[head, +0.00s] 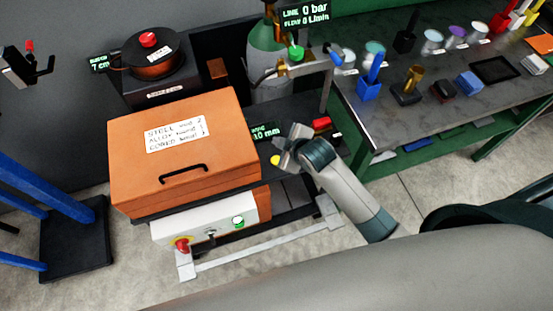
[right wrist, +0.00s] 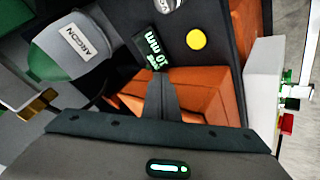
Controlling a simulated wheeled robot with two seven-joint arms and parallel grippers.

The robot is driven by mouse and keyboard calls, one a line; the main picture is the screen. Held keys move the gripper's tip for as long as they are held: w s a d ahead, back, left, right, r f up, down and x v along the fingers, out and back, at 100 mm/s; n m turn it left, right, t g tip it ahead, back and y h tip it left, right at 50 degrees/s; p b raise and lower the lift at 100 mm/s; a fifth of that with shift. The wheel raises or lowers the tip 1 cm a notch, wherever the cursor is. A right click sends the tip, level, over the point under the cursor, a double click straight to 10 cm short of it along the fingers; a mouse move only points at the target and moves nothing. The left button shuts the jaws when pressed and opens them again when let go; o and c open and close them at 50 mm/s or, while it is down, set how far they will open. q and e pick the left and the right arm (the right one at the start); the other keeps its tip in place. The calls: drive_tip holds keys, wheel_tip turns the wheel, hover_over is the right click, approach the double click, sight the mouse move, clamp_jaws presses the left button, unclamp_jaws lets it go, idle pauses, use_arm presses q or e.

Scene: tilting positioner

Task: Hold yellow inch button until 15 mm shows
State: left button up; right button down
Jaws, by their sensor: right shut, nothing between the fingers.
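The yellow button (head: 275,160) shows just left of my right gripper (head: 284,150) in the head view. In the right wrist view the yellow button (right wrist: 196,39) is round and uncovered, up and right of the shut fingertips (right wrist: 161,76). I see no contact between them. The small display (head: 265,132) beside the gripper reads 10 mm in green. It also shows turned over in the right wrist view (right wrist: 153,50). My right gripper is shut and empty. My left gripper is not in view.
An orange lidded box (head: 185,185) stands left of the gripper, above a white panel (head: 205,222) with a red knob and a green button. A red object (head: 321,124) lies right of the display. The argon cylinder (head: 267,62) stands behind. A cluttered bench (head: 400,125) is at right.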

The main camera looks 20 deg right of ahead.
hover_over(274, 156)
drive_tip(key=s, duration=0.3)
drive_tip(key=f, duration=0.7)
drive_tip(key=shift+d+b, duration=0.35)
drive_tip(key=shift+f+b, duration=0.5)
drive_tip(key=shift+f, duration=0.3)
drive_tip(key=shift+f, duration=0.2)
idle(0.6)
drive_tip(key=shift+f, duration=0.25)
drive_tip(key=shift+f, duration=0.45)
idle(0.9)
drive_tip(key=shift+r, duration=0.1)
idle(0.6)
drive_tip(key=shift+r+p, duration=0.8)
drive_tip(key=shift+p, duration=0.05)
drive_tip(key=shift+r, duration=0.1)
